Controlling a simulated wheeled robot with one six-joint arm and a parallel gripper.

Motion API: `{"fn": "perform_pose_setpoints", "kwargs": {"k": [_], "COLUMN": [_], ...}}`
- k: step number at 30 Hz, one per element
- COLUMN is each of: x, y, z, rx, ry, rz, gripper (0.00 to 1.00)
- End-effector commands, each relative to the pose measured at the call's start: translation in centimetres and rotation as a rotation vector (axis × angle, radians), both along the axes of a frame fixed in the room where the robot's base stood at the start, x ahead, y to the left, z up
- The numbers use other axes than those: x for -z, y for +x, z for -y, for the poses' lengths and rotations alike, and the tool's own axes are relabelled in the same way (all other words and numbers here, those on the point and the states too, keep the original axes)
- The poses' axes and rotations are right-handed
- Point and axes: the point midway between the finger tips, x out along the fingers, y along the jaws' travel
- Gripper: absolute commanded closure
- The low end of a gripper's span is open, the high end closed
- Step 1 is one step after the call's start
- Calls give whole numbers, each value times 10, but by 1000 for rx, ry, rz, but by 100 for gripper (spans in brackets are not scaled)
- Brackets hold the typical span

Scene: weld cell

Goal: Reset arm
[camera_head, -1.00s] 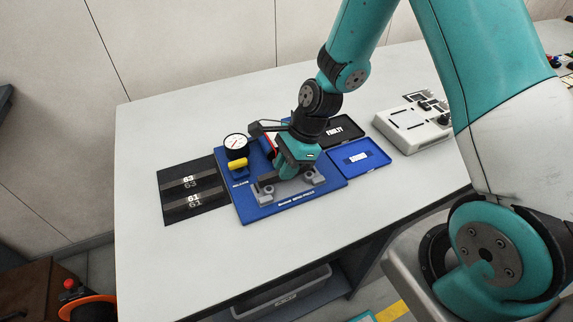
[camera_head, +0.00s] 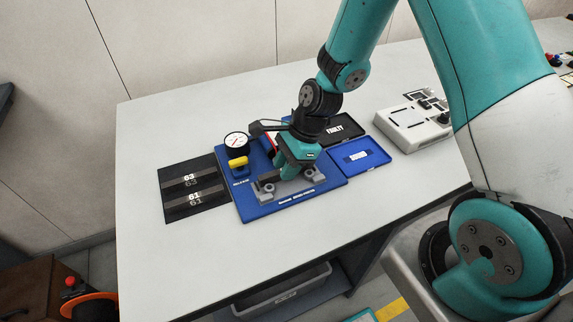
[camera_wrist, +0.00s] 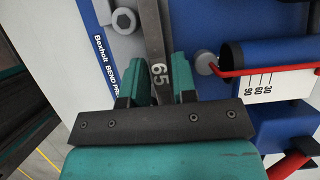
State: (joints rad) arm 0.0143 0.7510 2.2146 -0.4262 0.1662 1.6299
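My gripper (camera_head: 285,172) is low over the blue bend press (camera_head: 250,213) on the bench. The bar runs past a grey bolt-like peg on the press. My gripper hides part of the press in the head view.
A round gauge (camera_head: 236,142) and yellow piece (camera_head: 238,162) stand at the press's left. A black rack (camera_head: 170,209) with strips marked 63 and 61 lies further left. A blue tray (camera_head: 378,161), black FAULTY tray (camera_head: 357,127) and grey device (camera_head: 408,132) are right. The front bench is clear.

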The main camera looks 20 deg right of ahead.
Motion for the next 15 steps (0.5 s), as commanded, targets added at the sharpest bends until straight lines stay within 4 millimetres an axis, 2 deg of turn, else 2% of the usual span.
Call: {"fn": "perform_pose_setpoints", "kwargs": {"k": [1, 2, 3, 11, 15], "x": [0, 0, 0, 0, -7], "y": [0, 0, 0, 0, 0], "z": [0, 0, 0, 0, 0], "rx": [0, 0, 0, 1, 1], "ry": [0, 0, 0, -1, -1], "rz": [0, 0, 0, -1, -1], "gripper": [62, 56, 53, 53, 53]}}
